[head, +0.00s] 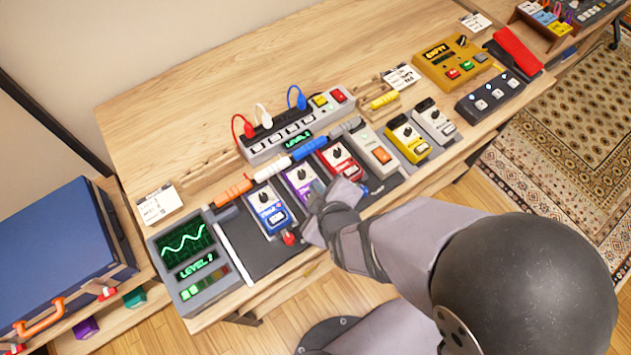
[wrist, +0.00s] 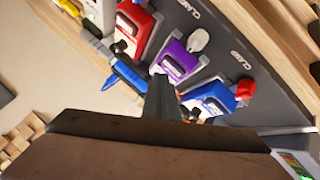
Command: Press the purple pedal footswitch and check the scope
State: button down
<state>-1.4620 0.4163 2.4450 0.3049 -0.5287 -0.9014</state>
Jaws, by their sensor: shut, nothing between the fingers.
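The purple pedal (head: 297,178) stands on the dark board between the blue and red pedals, its lower part partly hidden by my gripper. My gripper (head: 318,193) is shut and empty, reaching in from the lower right over the pedal's lower right side. The wrist view shows the purple pedal (wrist: 178,62) just beyond the shut fingertips (wrist: 160,82). I cannot tell whether the fingers touch the footswitch. The scope (head: 188,262) at the board's left end shows a green wavy trace, a LEVEL readout whose figure is unclear, and a bar lit green at its left.
The blue pedal (head: 270,210) is close left of my gripper, the red pedal (head: 339,160) close right. A red clamp knob (head: 289,238) sits near my wrist. A power strip (head: 292,130) with coloured plugs stands behind the pedals. The wooden desk (head: 170,105) behind is mostly clear.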

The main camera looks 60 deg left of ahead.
jog(key=shift+f, duration=0.15)
dwell(0.5)
jog(key=shift+f+b, duration=0.3)
jog(key=shift+f+b, duration=0.3)
jog(key=shift+f, duration=0.2)
dwell(1.1)
jog(key=shift+r+p, duration=0.9)
jog(key=shift+r, duration=0.1)
notch_tip(320, 180, up, 5)
jog(key=p, duration=0.4)
jog(key=shift+p, duration=0.35)
jog(key=shift+w, duration=0.1)
dwell(0.5)
